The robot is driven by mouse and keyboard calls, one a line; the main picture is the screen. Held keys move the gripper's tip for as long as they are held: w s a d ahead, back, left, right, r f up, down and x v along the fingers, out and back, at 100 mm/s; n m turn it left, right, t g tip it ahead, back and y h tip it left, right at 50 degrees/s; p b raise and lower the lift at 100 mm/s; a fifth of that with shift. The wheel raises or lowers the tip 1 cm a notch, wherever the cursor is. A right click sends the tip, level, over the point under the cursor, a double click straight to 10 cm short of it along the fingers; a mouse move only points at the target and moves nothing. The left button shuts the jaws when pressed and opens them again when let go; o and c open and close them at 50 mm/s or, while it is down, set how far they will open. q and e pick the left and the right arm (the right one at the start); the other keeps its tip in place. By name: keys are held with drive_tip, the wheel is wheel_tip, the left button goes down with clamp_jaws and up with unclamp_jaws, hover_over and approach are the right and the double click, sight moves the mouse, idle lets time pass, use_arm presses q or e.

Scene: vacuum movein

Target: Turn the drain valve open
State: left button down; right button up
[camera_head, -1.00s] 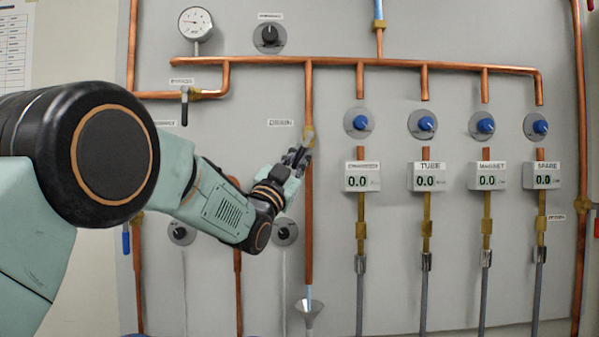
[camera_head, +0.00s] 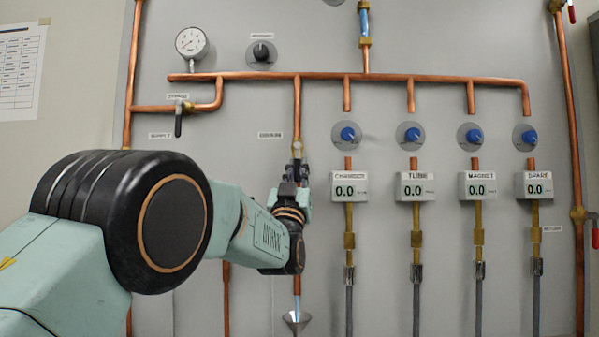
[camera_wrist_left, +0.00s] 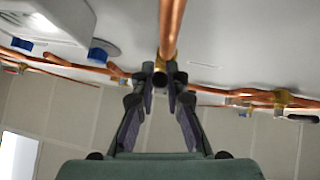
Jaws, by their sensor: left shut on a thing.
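The drain valve (camera_head: 297,147) is a brass fitting on the vertical copper pipe below the manifold, just right of its label (camera_head: 270,135). My left gripper (camera_head: 296,172) is right below the valve, in front of the pipe, pointing up. Its fingers are shut on the valve's handle, which they mostly hide. In the left wrist view the fingertips (camera_wrist_left: 160,82) close together at the brass valve body (camera_wrist_left: 159,66), with the copper pipe (camera_wrist_left: 171,25) running on past it. My right gripper is not in view.
Blue knobs (camera_head: 347,134) and digital readouts (camera_head: 350,187) stand close to the right. A funnel (camera_head: 296,322) sits below the pipe. A black-handled valve (camera_head: 179,118) and a gauge (camera_head: 192,43) are at upper left.

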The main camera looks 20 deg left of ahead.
use_arm(q)
drive_tip(key=shift+w+d+f, duration=0.1)
drive_tip(key=shift+w+f, duration=0.05)
drive_tip(key=shift+f, duration=0.3)
drive_tip(key=c, duration=1.4)
unclamp_jaws()
drive_tip(key=shift+r, duration=0.2)
drive_tip(key=shift+o, duration=0.3)
drive_tip(key=shift+r, duration=0.1)
drive_tip(key=shift+s, duration=0.25)
drive_tip(key=v, duration=1.1)
drive_tip(key=shift+s+f, duration=0.25)
drive_tip(key=shift+f, duration=0.1)
drive_tip(key=shift+f, duration=0.1)
